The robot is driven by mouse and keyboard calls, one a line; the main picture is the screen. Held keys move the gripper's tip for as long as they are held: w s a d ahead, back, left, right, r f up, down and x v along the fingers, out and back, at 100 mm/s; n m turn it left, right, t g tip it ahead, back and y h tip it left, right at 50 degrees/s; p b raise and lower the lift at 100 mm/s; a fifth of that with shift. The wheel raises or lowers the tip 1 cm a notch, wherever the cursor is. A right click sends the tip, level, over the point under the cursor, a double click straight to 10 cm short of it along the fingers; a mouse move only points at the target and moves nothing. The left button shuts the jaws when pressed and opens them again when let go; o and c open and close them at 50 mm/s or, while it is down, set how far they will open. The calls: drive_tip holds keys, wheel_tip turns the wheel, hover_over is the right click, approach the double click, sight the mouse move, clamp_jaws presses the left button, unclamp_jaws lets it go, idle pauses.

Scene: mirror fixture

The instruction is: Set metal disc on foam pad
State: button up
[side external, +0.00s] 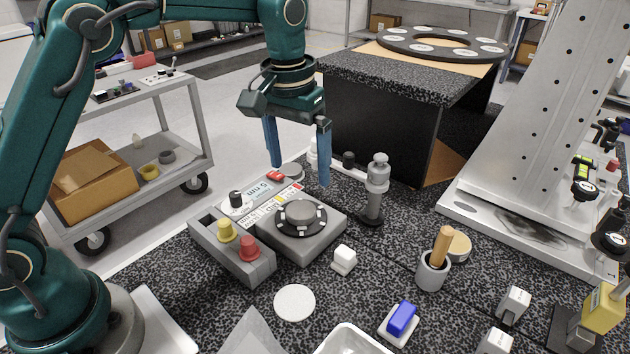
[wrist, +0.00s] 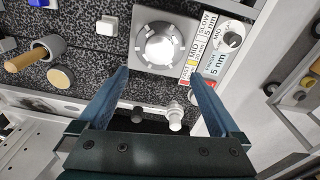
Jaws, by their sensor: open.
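A grey metal disc (side external: 302,214) sits on the dark round holder of a grey machine; it shows bright and shiny in the wrist view (wrist: 160,47). A flat white round piece (side external: 294,303), possibly the foam pad, lies bare on the speckled bench in front of the machine. It does not show in the wrist view. My gripper (side external: 300,176) is open and empty, pointing down above and slightly behind the disc. In the wrist view, my gripper's (wrist: 159,74) two blue fingers stand wide apart, with the disc just beyond their tips.
A grey block with yellow and red knobs (side external: 238,250) stands left of the machine. A grey post (side external: 376,190) rises to its right. A white cube (side external: 344,260), a mortar with wooden pestle (side external: 434,268), a tan disc (side external: 459,245) and a blue block (side external: 402,318) stand further right.

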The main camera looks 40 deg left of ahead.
sight(301, 210)
drive_tip(key=shift+g, duration=0.4)
wheel_tip(301, 210, down, 8)
drive_tip(key=shift+s+d+f, duration=0.1)
drive_tip(key=shift+d, duration=0.05)
clamp_jaws()
drive_tip(key=shift+r, duration=0.2)
